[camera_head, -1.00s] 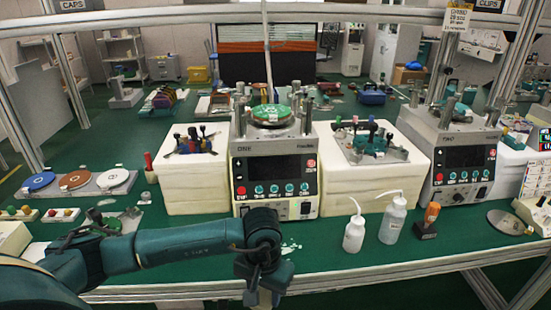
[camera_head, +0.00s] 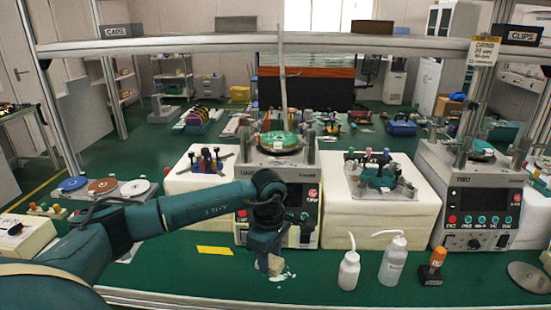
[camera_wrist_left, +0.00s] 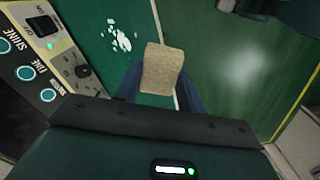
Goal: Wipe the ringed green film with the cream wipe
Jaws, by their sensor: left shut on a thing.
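My left gripper (camera_head: 268,258) is shut on the cream wipe (camera_head: 275,265), a tan block. The wipe also shows between the fingers in the left wrist view (camera_wrist_left: 162,69). It is just above or on the green bench; I cannot tell if it touches. A broken patch of pale greenish film (camera_head: 284,277) lies on the bench just right of and below the wipe. The film also shows in the left wrist view (camera_wrist_left: 120,38), up and left of the wipe, apart from it. I cannot make out a ring around it. My right gripper is not in view.
The front lapping machine (camera_head: 305,238) stands behind the gripper. Two white bottles, one being this smaller one (camera_head: 349,270), and an orange-topped tool (camera_head: 433,268) stand to the right. A yellow strip (camera_head: 214,250) lies left on the bench.

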